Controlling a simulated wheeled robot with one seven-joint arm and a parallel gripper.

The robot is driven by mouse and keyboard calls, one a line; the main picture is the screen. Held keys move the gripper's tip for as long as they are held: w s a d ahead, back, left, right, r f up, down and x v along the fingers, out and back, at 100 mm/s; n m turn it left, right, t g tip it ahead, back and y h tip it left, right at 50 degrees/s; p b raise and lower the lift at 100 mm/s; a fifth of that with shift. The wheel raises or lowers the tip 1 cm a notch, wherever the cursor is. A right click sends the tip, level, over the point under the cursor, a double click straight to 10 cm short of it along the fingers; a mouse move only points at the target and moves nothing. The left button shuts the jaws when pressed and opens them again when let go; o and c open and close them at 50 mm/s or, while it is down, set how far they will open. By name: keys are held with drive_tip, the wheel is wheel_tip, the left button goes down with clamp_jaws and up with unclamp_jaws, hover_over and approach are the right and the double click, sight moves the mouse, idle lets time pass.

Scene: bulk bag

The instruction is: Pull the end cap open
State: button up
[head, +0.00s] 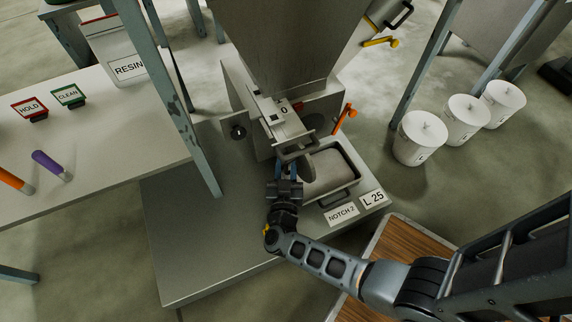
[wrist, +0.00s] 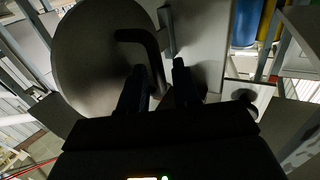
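The end cap is a round grey disc (wrist: 85,60) that fills the left of the wrist view. In the head view it shows nearly edge-on as a grey disc (head: 308,166) below the spout under the hopper. A dark bent handle (wrist: 150,45) stands on the cap's face, and its lower end reaches between my fingers. My gripper (wrist: 157,85) is open, with a finger on each side of the handle's lower end; I cannot tell whether either touches it. In the head view my gripper (head: 284,168) is just left of the disc.
A grey bin (head: 335,172) stands right of my gripper, with labels "NOTCH 2" (head: 342,214) and "L 25" (head: 373,199) in front. An orange lever (head: 345,117) sticks out beside the spout. White buckets (head: 421,138) stand at right. The platform (head: 190,245) is clear at left.

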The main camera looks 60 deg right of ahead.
drive_tip(key=v, duration=0.7)
drive_tip(key=shift+p, duration=0.45)
drive_tip(key=shift+s+a+f, duration=0.1)
drive_tip(key=shift+a, duration=0.05)
drive_tip(key=s+a+r+n+t+y, duration=0.35)
drive_tip(key=s+a+r+y, duration=0.2)
drive_tip(key=s+r, duration=0.2)
drive_tip(key=s+a+r+n+t+y, duration=0.2)
drive_tip(key=s+a+r+t+y, duration=0.2)
drive_tip(key=s+a+r, duration=0.4)
drive_tip(key=s+d+r+n+g+y, duration=0.1)
drive_tip(key=s+d+r+n+y, duration=0.15)
drive_tip(key=r, duration=0.55)
drive_tip(key=s+d+r+n+g+y, duration=0.2)
drive_tip(key=s+r+n+y, duration=0.15)
drive_tip(key=r, duration=0.45)
wheel_tip(320, 180, up, 31)
drive_tip(key=p, duration=3.1)
drive_tip(key=shift+f, duration=0.25)
